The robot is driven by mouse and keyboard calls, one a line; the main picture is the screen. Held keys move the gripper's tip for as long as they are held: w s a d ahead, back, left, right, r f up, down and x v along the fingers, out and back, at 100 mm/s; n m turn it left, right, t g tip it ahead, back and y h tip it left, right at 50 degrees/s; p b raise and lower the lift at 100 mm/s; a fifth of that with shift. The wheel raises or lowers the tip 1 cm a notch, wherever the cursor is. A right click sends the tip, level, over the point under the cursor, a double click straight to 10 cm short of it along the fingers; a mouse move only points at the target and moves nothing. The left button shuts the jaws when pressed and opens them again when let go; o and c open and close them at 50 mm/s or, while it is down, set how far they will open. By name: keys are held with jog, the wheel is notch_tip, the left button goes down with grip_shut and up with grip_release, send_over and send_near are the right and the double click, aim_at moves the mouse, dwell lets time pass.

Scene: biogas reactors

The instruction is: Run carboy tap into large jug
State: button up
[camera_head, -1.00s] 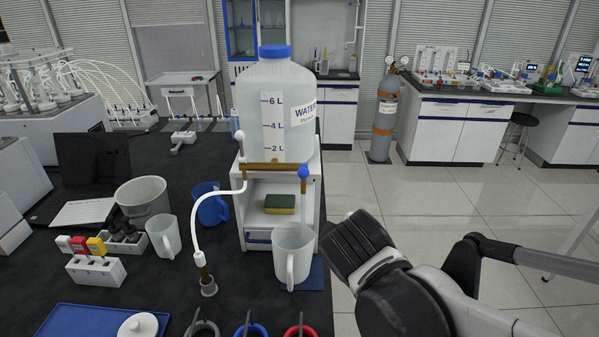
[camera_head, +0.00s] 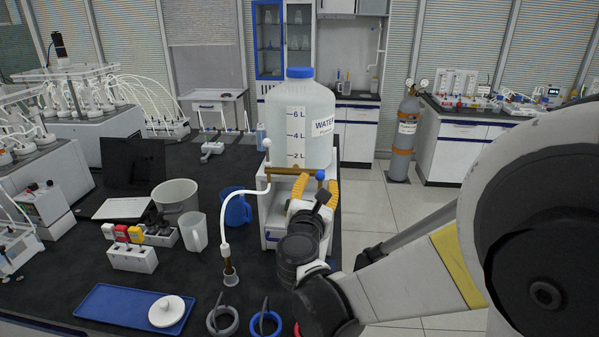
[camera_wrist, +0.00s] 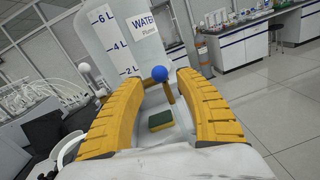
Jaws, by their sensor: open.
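The water carboy (camera_head: 303,122) with a blue cap stands on a white stand (camera_head: 272,212); it also shows in the wrist view (camera_wrist: 108,38). Its brown tap pipe (camera_head: 290,171) has a blue ball knob (camera_head: 321,175) at the right end. The knob shows ahead of my fingers in the wrist view (camera_wrist: 160,73). My gripper (camera_head: 318,184) is open, its yellow fingers spread to either side of the knob's end; contact cannot be told.
A white hose (camera_head: 232,205) runs from the pipe's left end to a small fitting. A blue jug (camera_head: 237,209), a smaller white jug (camera_head: 194,232) and a bucket (camera_head: 176,197) stand left. A sponge (camera_wrist: 161,121) lies inside the stand.

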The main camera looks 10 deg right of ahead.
jog(key=x, duration=0.4)
